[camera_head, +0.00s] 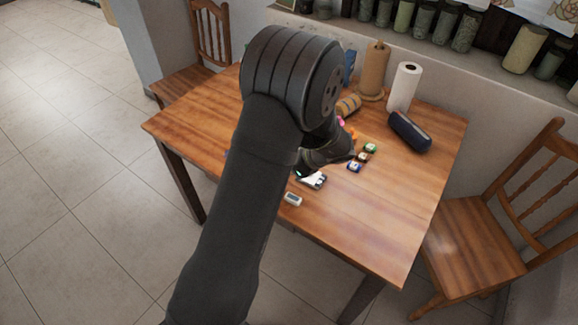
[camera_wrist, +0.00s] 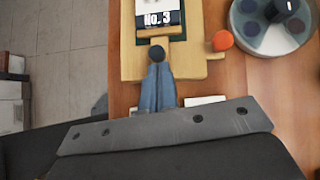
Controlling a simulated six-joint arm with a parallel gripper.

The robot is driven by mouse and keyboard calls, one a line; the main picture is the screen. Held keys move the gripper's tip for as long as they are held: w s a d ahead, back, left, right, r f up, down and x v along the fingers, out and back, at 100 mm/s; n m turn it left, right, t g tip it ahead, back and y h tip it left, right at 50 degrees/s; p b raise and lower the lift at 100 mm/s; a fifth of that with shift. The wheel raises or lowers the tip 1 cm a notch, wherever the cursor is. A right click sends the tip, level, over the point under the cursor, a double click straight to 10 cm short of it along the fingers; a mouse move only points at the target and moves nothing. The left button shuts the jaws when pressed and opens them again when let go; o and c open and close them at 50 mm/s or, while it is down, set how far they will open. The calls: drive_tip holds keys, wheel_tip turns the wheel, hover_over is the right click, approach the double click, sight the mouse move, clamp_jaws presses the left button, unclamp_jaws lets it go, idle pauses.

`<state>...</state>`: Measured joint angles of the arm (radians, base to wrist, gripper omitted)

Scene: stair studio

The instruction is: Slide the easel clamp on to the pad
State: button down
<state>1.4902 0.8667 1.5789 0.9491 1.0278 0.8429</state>
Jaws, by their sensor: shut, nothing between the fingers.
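The pad (camera_wrist: 157,16), a white and dark sheet marked "No. 3" on a dark green backing, shows at the top of the wrist view. It lies on a pale wooden easel board (camera_wrist: 132,66). In the head view my arm hides most of this area.
The table's front right (camera_head: 385,225) is clear.

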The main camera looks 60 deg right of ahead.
drive_tip(key=shift+w+a, duration=0.1)
drive_tip(key=shift+w, duration=0.55)
drive_tip(key=shift+s, duration=0.55)
drive_tip(key=s, duration=0.2)
drive_tip(key=s+d, duration=0.1)
drive_tip(key=shift+s, duration=0.35)
drive_tip(key=a+v, duration=0.1)
drive_tip(key=v, duration=0.9)
drive_tip(key=shift+s+d, duration=0.2)
drive_tip(key=shift+d, duration=0.2)
